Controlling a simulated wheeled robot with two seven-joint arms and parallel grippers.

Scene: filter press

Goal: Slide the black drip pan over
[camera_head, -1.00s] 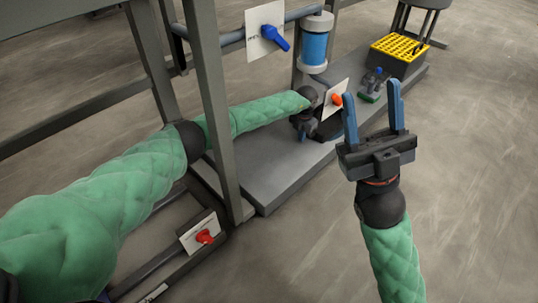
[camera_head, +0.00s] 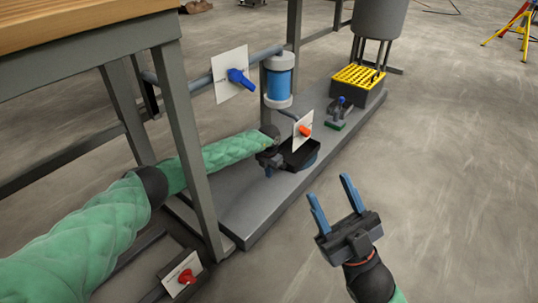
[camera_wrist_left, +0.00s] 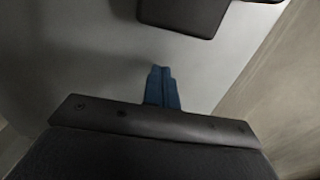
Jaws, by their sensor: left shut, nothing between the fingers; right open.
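The black drip pan (camera_head: 308,144) lies on the grey base plate, below the blue-and-white filter housing (camera_head: 277,80). A white card with an orange valve handle (camera_head: 304,130) partly hides it. In the left wrist view a dark flat piece, probably the pan (camera_wrist_left: 185,12), shows at the top edge. My left gripper (camera_head: 268,170) is low over the plate at the pan's left end; whether it touches the pan I cannot tell. Its blue fingers (camera_wrist_left: 161,70) are closed together and empty, pointing toward the dark piece with a gap in view. My right gripper (camera_head: 332,200) is open and empty over the floor.
A table leg (camera_head: 188,130) stands beside my left arm. A green-based clamp (camera_head: 338,113) and a yellow-topped box (camera_head: 357,76) stand further along the plate. A card with a blue handle (camera_head: 235,77) is above.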

